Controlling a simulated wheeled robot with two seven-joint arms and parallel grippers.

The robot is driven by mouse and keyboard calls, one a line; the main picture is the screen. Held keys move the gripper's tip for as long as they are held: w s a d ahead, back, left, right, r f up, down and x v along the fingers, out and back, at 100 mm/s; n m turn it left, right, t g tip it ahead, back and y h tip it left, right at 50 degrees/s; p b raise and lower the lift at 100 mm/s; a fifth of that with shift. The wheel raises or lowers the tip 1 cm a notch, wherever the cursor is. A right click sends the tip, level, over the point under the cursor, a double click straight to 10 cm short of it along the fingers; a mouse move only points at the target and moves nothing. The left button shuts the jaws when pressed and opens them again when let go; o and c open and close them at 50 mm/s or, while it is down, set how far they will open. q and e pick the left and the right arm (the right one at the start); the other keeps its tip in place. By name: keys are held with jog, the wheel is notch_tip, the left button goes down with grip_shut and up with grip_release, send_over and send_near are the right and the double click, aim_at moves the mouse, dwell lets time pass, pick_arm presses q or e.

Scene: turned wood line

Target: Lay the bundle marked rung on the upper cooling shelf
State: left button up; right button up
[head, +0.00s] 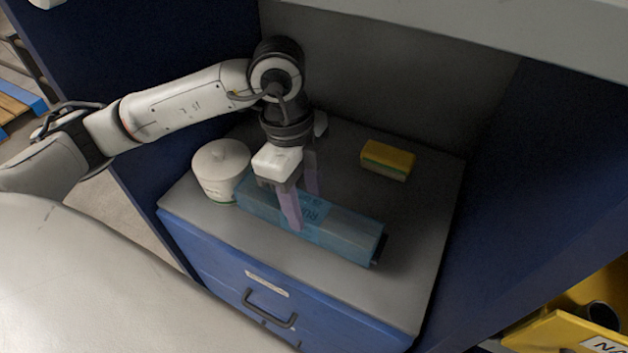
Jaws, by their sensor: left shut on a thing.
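A long blue wrapped bundle (345,232) with dark lettering that reads like "RU", partly covered, lies on or just above the grey top of a blue drawer cabinet (420,230). My left gripper (302,205) comes down from above, with its purple-tinted fingers on both sides of the bundle near its middle, and is shut on it. I cannot tell whether the bundle touches the surface. My right gripper is not in view. No shelf marked as a cooling shelf can be made out.
A yellow and green sponge (388,160) lies behind on the right. Blue side panels and a grey overhang (480,28) enclose the space. A yellow bin (580,318) is at the lower right.

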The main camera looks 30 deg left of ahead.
pick_arm(q)
jog(key=s+d+b, duration=0.1)
jog(key=s+d, duration=0.1)
jog(key=s, duration=0.8)
jog(key=shift+d, duration=0.2)
